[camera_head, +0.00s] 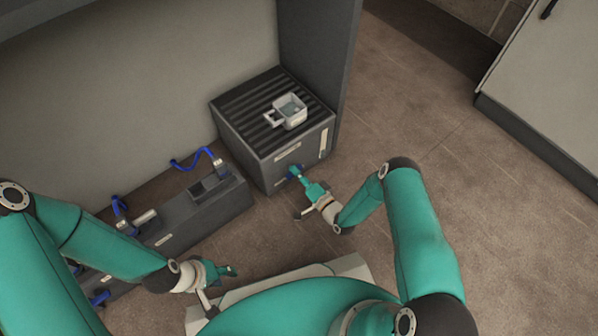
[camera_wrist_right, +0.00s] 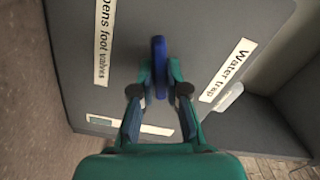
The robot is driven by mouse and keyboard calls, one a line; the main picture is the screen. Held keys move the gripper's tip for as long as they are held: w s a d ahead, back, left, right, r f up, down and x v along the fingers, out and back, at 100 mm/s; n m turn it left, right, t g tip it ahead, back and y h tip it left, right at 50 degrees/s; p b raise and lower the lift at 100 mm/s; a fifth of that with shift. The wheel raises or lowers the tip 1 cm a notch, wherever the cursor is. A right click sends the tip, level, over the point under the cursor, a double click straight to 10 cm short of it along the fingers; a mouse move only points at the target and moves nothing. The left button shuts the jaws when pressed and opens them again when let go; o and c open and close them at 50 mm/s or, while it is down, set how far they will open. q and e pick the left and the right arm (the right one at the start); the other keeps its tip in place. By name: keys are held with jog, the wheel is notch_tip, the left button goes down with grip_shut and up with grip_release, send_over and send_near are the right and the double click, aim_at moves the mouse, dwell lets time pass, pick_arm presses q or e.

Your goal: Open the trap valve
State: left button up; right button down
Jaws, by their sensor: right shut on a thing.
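The trap valve shows as a blue handle (camera_wrist_right: 158,58) on the front face of the grey box (camera_head: 243,152). In the right wrist view it stands upright between my fingers, next to a "Water trap" label (camera_wrist_right: 227,70). In the head view only a small blue part (camera_head: 294,171) shows beyond my fingers. My right gripper (camera_head: 302,179) is shut on the blue handle, low on the box front. My left gripper (camera_head: 230,271) hangs empty near my base, well away from the box; its finger opening is too small to judge.
A long grey unit (camera_head: 215,205) with blue hoses (camera_head: 196,156) lies to the left along the wall. A second label (camera_wrist_right: 103,45) ends in "foot valves". The floor (camera_head: 420,130) to the right is clear.

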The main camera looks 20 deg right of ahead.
jog(key=shift+w+d+f+m, duration=0.1)
jog(key=shift+d+m, duration=0.1)
jog(key=shift+m, duration=0.85)
jog(key=shift+w+d+f+m, duration=0.1)
jog(key=shift+d+m, duration=0.1)
jog(key=shift+m, duration=0.85)
jog(key=c, duration=1.2)
grip_release()
jog(key=shift+s+a, duration=0.1)
jog(key=shift+a, duration=0.1)
